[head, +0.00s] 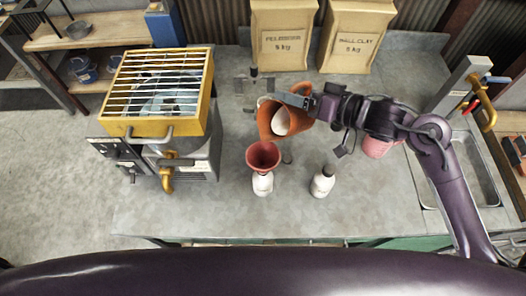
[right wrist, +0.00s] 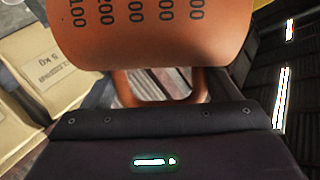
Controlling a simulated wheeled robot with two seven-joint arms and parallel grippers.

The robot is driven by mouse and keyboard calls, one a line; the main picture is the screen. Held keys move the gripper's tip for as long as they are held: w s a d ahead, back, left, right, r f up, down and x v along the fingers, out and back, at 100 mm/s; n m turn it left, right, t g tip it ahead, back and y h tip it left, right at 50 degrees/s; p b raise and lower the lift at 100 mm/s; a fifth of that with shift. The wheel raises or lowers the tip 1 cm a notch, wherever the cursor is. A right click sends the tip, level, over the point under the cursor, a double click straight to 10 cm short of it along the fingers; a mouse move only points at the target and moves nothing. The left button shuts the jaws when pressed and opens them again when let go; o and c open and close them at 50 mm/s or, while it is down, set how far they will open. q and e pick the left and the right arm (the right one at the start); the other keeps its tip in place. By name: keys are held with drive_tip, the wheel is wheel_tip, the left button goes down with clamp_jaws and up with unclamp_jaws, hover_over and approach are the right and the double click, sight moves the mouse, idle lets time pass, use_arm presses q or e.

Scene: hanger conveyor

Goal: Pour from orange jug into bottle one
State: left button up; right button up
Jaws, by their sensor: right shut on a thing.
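The orange jug (head: 266,118) hangs above the bench in the head view, tilted, its mouth showing a pale inside or contents. My right gripper (head: 300,99) is shut on the jug at its handle side. In the right wrist view the jug (right wrist: 150,40) shows dark volume marks, and its handle (right wrist: 160,98) lies between my fingers. A red funnel (head: 263,155) sits in the neck of a white bottle (head: 263,185), just below the jug. A second white bottle (head: 322,184) stands to the right, without a funnel. The bottle labels are too small to read. No stream is visible. My left gripper is not in view.
A yellow-topped grill unit (head: 158,125) stands at the left. Two cardboard-coloured sacks (head: 283,38) stand at the back. A sink (head: 470,172) is at the right, and a pink object (head: 376,148) is partly under my right arm. The bench front (head: 200,220) is clear.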

drive_tip(key=shift+w+d, duration=0.2)
drive_tip(key=shift+w, duration=0.05)
drive_tip(key=shift+r+m, duration=0.1)
drive_tip(key=shift+m, duration=0.2)
drive_tip(key=shift+d+f+m+y, duration=0.1)
drive_tip(key=shift+f+m+y, duration=0.35)
drive_tip(key=shift+m+y, duration=0.4)
drive_tip(key=shift+w+d+f+m+g+y, duration=0.1)
drive_tip(key=shift+w+f+m+g+y, duration=0.1)
drive_tip(key=shift+m, duration=0.35)
drive_tip(key=shift+w+d+f+m+g+y, duration=0.1)
drive_tip(key=shift+f+m, duration=0.1)
drive_tip(key=shift+m, duration=0.3)
